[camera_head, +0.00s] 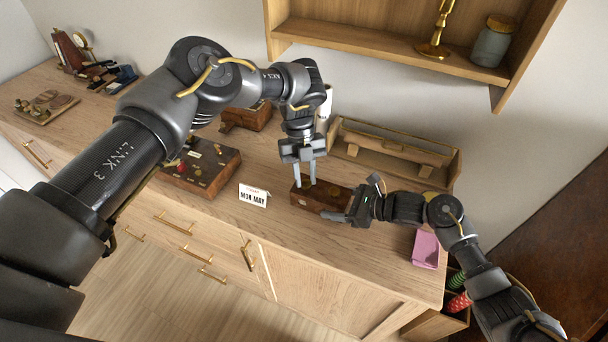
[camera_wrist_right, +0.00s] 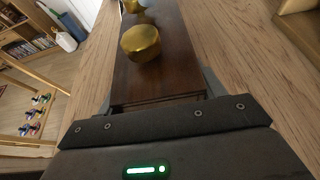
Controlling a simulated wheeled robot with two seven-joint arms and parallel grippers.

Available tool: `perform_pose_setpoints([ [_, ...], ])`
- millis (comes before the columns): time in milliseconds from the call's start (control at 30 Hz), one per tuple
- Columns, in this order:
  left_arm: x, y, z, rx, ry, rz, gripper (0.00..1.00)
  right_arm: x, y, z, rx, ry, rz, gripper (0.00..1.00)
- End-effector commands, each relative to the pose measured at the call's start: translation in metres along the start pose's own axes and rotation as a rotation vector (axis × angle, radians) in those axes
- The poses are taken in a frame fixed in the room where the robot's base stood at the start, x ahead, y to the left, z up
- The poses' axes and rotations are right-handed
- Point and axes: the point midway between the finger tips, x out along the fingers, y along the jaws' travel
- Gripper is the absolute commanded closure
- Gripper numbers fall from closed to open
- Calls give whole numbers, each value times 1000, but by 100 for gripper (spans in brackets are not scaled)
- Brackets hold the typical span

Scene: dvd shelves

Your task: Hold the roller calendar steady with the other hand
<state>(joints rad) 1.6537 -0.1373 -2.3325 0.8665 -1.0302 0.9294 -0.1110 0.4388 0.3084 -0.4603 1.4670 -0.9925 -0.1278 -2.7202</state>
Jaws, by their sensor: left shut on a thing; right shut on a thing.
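The roller calendar, which I take to be the dark wooden box (camera_head: 312,202) with brass knobs, lies on the wooden cabinet top near its front edge. My left gripper (camera_head: 308,182) points down from above, its fingers shut at a brass knob on the box's top. My right gripper (camera_head: 347,208) is shut on the right end of the box, one finger on each long side. In the right wrist view the box (camera_wrist_right: 170,60) runs away between the fingers (camera_wrist_right: 158,92), with a round brass knob (camera_wrist_right: 140,42) on it and a second knob (camera_wrist_right: 133,5) farther off.
A white card (camera_head: 254,196) reading "MON MAY" stands left of the box. A low wooden tray (camera_head: 395,157) is behind it. A shelf (camera_head: 390,45) hangs above.

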Motion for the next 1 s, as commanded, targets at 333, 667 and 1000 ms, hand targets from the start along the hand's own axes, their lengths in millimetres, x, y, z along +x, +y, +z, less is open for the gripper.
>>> perform_pose_setpoints([
  [333, 1, -1, 0, 171, 1, 74, 97, -1, -1, -1, 2, 1, -4, 62],
  [667, 1, -2, -1, 222, 3, 95, 97, -1, -2, 0, 2, 1, -5, 62],
  [1000, 1, -1, -1, 223, 4, 95, 97, -1, -2, 0, 2, 1, -5, 62],
])
